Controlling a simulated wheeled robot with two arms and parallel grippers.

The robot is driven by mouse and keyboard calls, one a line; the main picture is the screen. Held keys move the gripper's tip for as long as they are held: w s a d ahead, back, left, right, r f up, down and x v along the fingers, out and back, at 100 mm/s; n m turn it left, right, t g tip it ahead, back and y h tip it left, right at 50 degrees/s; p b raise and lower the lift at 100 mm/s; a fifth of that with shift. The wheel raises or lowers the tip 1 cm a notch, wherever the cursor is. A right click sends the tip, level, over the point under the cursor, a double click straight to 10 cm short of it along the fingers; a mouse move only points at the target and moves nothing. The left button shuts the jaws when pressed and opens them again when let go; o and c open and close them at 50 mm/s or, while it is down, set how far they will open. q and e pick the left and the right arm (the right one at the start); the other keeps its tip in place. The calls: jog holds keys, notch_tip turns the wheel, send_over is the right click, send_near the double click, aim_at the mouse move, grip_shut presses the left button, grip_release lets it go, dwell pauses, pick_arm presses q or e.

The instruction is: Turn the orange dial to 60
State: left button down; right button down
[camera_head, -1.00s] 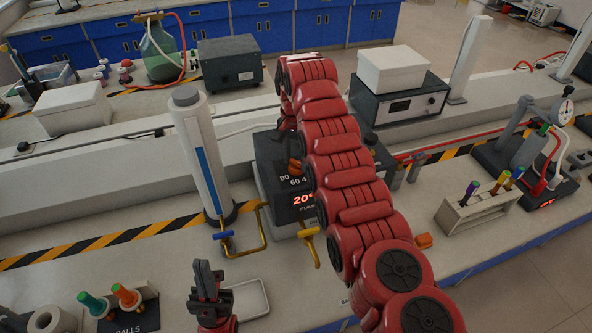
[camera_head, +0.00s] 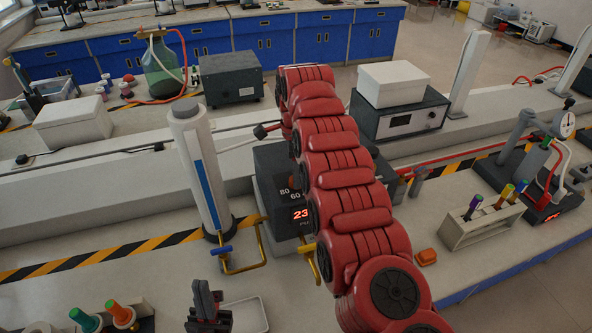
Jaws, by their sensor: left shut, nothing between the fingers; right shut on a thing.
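The orange dial (camera_head: 292,182) is on the front of a dark pump box (camera_head: 266,172), and only a small part of it shows beside my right arm. My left gripper (camera_head: 208,298) is shut and empty above the bench at the lower left.
A white cylinder with a blue stripe (camera_head: 201,170) stands left of the box. A white tray (camera_head: 250,314) lies beside my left gripper. A tube rack (camera_head: 482,225) stands at right.

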jog(key=shift+r+m, duration=0.1)
jog(key=shift+m, duration=0.6)
jog(key=shift+w, duration=0.1)
jog(key=shift+c, duration=1.6)
grip_release()
jog(key=shift+r, duration=0.1)
jog(key=shift+r+p, duration=0.3)
notch_tip(320, 180, up, 17)
jog(key=p, duration=1.5)
jog(key=shift+f, duration=0.2)
jog(key=shift+f, duration=0.1)
